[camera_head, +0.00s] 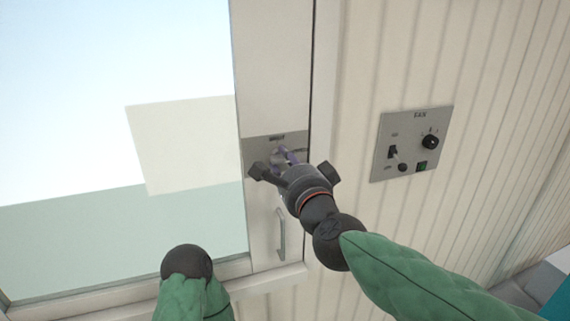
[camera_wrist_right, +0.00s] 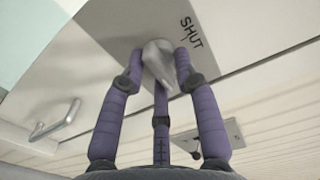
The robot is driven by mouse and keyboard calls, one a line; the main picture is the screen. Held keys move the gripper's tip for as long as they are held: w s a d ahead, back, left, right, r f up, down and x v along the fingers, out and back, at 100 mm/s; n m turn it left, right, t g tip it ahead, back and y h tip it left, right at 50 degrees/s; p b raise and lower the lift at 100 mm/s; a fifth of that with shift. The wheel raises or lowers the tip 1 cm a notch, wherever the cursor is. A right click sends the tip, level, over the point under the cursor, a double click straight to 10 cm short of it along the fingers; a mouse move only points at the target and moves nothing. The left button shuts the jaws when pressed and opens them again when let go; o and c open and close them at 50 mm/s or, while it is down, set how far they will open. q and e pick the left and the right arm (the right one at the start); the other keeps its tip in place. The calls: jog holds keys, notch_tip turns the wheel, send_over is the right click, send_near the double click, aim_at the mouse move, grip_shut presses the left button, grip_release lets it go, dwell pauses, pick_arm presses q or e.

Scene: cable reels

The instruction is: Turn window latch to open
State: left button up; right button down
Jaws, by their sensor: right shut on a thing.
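The window latch is a light metal knob or lever (camera_wrist_right: 160,62) on a grey plate marked SHUT (camera_head: 262,146) on the window frame. In the head view my right gripper (camera_head: 284,158) is at this plate and hides most of the latch. In the right wrist view its purple fingers (camera_wrist_right: 160,75) are closed around the latch. The plate also shows in the wrist view (camera_wrist_right: 186,18), with the word SHUT beside the fingers. My left arm shows only as a green sleeve with a dark round end at the bottom of the head view; its gripper is not visible.
A metal pull handle (camera_head: 281,234) sits on the frame below the latch. A grey panel marked FAN (camera_head: 412,144) with knobs and a switch is on the ribbed wall to the right. The window glass (camera_head: 60,160) fills the left.

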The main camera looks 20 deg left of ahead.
jog(key=shift+a+f, duration=0.1)
jog(key=shift+f, duration=0.3)
jog(key=c, duration=1.1)
grip_release()
jog(key=shift+c, duration=0.2)
jog(key=shift+r, duration=0.2)
jog(key=v, duration=1.2)
jog(key=shift+w, duration=0.1)
